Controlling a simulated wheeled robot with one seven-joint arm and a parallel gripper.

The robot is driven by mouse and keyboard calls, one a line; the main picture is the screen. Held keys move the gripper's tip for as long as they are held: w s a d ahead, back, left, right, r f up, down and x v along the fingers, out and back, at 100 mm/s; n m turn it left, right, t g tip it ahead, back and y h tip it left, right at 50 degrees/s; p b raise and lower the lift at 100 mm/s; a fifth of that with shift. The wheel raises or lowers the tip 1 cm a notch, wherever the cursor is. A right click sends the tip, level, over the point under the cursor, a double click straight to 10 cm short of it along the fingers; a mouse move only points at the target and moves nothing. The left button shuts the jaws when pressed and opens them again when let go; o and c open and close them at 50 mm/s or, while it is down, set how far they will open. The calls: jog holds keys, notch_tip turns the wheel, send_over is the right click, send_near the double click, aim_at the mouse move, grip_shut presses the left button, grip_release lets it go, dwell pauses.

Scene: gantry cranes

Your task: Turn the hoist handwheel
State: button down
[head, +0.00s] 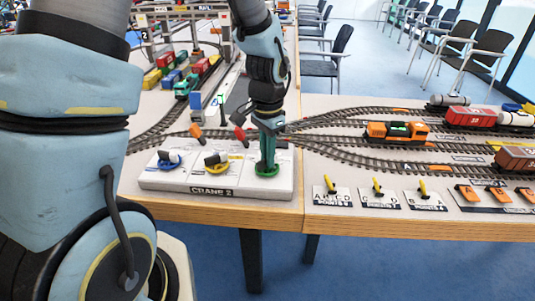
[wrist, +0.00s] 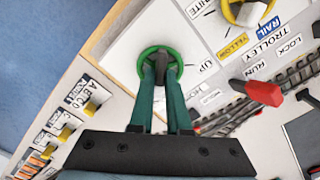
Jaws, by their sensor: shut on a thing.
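The green handwheel (head: 268,175) sits at the right end of the white Crane 2 panel (head: 222,192). It also shows in the wrist view (wrist: 146,56), beside a label reading UP. My gripper (head: 267,150) points down at this wheel, and its two green fingers (wrist: 160,75) are shut on the wheel's middle. The fingers hide part of the hub and the near rim. The yellow handwheel (head: 216,166) is left of it, and the blue one (head: 169,163) is farther left.
A lever with a red grip (head: 240,134) and an orange-gripped lever (head: 196,131) stand just behind the panel. Tracks with an orange locomotive (head: 397,131) lie to the right. Yellow point levers (head: 378,187) stand near the table's front edge.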

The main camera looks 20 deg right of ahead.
jog(key=c, duration=0.9)
grip_release()
notch_tip(320, 180, up, 11)
jog(key=shift+f+b, duration=0.1)
jog(key=shift+b, duration=0.2)
